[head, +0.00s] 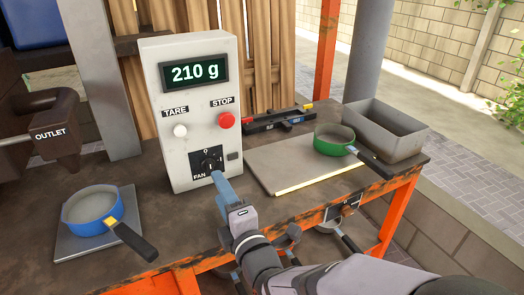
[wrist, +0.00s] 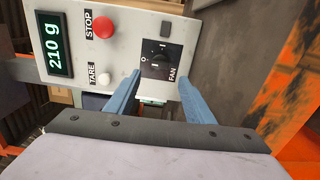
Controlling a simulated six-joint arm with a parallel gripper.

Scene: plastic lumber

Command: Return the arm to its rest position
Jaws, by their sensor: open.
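My gripper (head: 218,178) is in front of the grey control box (head: 157,110), at its fan knob (head: 210,163). In the wrist view the two blue fingers (wrist: 160,82) stand apart, with the fan knob (wrist: 157,57) just beyond and between their tips. Nothing is held between them. I cannot tell whether the tips touch the panel. My arm (head: 340,274) reaches in from the lower right. The box's display (head: 194,73) reads 210 g.
A blue pan (head: 90,207) stands on a plate at the left, under the outlet (head: 50,133). A green pan (head: 332,141) sits on a board (head: 285,172), beside a grey bin (head: 385,133). More pans hang below the table's orange front edge. The red stop button (head: 226,120) is above the knob.

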